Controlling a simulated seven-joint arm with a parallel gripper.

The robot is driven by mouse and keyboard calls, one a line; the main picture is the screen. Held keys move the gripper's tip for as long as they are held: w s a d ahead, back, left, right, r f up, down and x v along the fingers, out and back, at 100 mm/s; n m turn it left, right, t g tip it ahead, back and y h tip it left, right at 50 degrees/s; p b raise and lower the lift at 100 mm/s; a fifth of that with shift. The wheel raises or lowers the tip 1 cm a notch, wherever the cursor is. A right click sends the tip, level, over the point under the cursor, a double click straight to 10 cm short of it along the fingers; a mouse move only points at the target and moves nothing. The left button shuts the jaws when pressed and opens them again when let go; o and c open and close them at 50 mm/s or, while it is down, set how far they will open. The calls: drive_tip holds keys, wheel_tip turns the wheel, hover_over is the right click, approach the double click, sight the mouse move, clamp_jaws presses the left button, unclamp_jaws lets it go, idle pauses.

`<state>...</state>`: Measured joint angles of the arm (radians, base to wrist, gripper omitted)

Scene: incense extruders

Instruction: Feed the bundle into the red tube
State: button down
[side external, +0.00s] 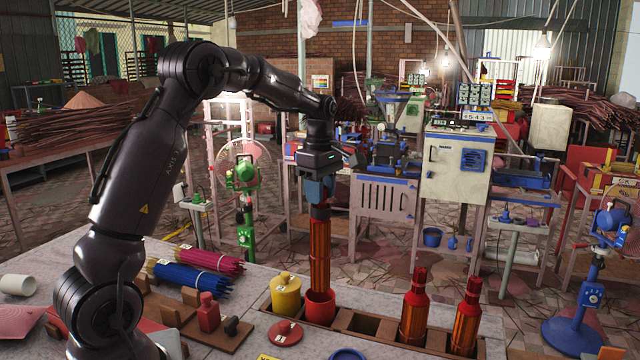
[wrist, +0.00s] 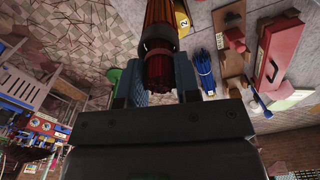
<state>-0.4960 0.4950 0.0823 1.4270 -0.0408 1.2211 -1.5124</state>
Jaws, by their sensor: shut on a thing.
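My gripper (side external: 320,190) points down and is shut on a red-brown bundle (side external: 320,250) near its top, holding it upright. In the wrist view the bundle (wrist: 158,72) sits between the two blue finger pads, with a dark band around it. The red tube (side external: 320,308) stands in a wooden rack straight below my gripper. The bundle's lower end meets the tube's mouth and appears to be inside the rim; how deep it reaches is hidden by the tube wall.
A yellow tube (side external: 285,298) stands close on the left of the red one. Two similar red bundles (side external: 414,312) (side external: 466,316) stand upright at the rack's right. Blue (side external: 190,279) and magenta (side external: 210,259) bundles lie on the table.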

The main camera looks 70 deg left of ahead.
hover_over(320, 241)
drive_tip(key=a, duration=0.2)
drive_tip(key=shift+w+f, duration=0.25)
drive_tip(key=shift+f, duration=0.95)
drive_tip(key=shift+w+f, duration=0.2)
drive_tip(key=shift+f, duration=1.1)
drive_tip(key=shift+f, duration=7.4)
drive_tip(key=c, duration=0.8)
unclamp_jaws()
drive_tip(key=shift+o, duration=0.2)
drive_tip(key=shift+r, duration=0.1)
drive_tip(key=shift+r, duration=3.9)
